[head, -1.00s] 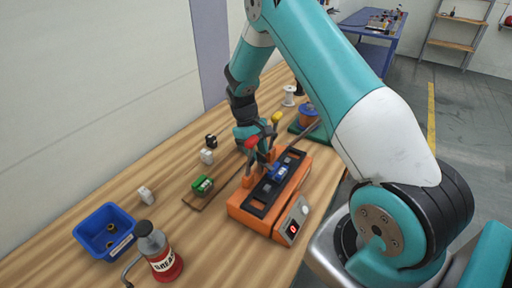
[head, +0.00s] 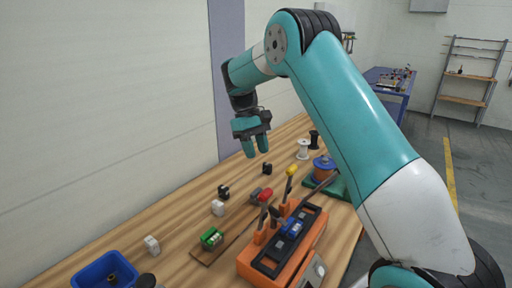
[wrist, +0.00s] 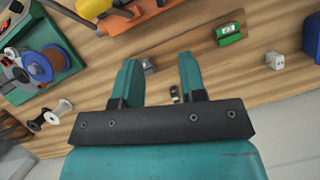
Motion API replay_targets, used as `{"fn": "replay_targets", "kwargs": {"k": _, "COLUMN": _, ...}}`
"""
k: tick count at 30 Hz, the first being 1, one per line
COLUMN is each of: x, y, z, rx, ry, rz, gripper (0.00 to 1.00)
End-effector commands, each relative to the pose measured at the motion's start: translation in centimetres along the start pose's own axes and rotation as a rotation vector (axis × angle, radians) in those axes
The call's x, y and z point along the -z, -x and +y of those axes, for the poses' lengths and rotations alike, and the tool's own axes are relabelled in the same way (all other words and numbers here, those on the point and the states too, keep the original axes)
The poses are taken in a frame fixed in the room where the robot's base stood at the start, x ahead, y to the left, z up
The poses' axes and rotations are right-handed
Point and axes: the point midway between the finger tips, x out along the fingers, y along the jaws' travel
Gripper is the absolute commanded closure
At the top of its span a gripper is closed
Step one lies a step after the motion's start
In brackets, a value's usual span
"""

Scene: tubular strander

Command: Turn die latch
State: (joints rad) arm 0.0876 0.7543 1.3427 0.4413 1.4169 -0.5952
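My gripper (head: 256,142) is raised above the back of the bench, behind and above the orange machine (head: 262,262). Its two teal fingers stand apart with nothing between them, as the wrist view also shows (wrist: 160,85). A blue block (head: 294,228) sits in the machine's black top. No label shows which part is the die latch. The orange body is partly cut off in the wrist view (wrist: 150,18).
A blue bin (head: 92,272) is front left. Spools (head: 303,149) stand at the back right.

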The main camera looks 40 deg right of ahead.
Motion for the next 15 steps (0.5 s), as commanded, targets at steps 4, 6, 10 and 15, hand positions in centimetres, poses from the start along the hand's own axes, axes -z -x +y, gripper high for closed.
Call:
{"fn": "replay_targets", "kwargs": {"k": 4, "x": 0.0, "y": 0.2, "z": 0.0, "rx": 0.001, "ry": 0.0, "rz": -0.001, "gripper": 0.62}}
{"fn": "replay_targets", "kwargs": {"k": 6, "x": 0.0, "y": 0.2, "z": 0.0, "rx": 0.001, "ry": 0.0, "rz": -0.001, "gripper": 0.62}}
{"fn": "replay_targets", "kwargs": {"k": 10, "x": 0.0, "y": 0.1, "z": 0.0, "rx": -0.001, "ry": 0.003, "rz": 0.0, "gripper": 0.52}}
{"fn": "replay_targets", "kwargs": {"k": 15, "x": -0.4, "y": -0.4, "z": -1.3, "rx": -0.057, "ry": 0.145, "rz": 0.009, "gripper": 0.52}}
